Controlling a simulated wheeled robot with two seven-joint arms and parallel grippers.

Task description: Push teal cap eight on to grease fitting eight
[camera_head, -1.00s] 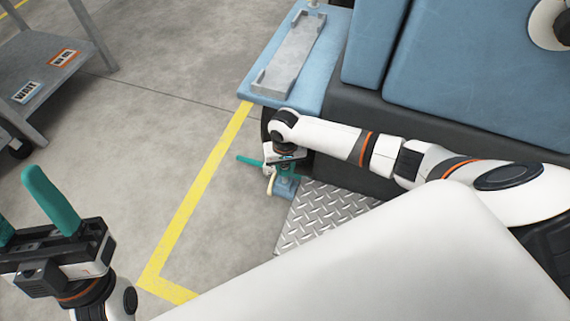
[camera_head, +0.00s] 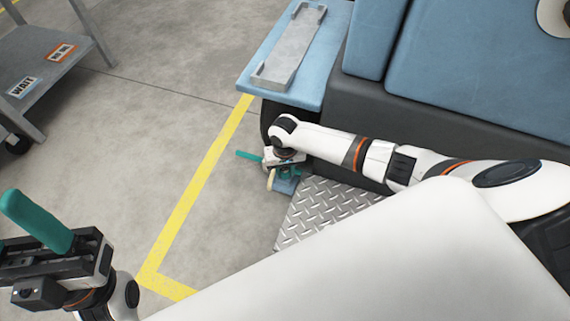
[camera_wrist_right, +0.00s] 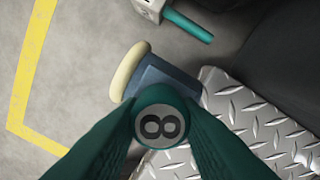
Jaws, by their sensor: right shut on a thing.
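Teal cap eight (camera_wrist_right: 161,126), with an "8" on its round pale face, sits between the teal fingers of my right gripper (camera_wrist_right: 160,118) in the right wrist view. The fingers are shut on it. A blue block (camera_wrist_right: 165,76) with a cream rounded part (camera_wrist_right: 130,72) lies just behind the cap. Grease fitting eight is not visible; the cap and fingers cover that spot, so I cannot tell whether they touch. In the head view my right gripper (camera_head: 284,168) is low beside the machine. My left gripper (camera_head: 35,220) is at the lower left, apparently open and empty, one finger showing.
A tread plate (camera_head: 325,208) lies right of the right gripper. A blue ledge with a grey tray (camera_head: 290,50) is above it. A teal bar (camera_head: 249,155) sticks out to its left. A grey cart (camera_head: 40,65) stands far left. The floor between is clear.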

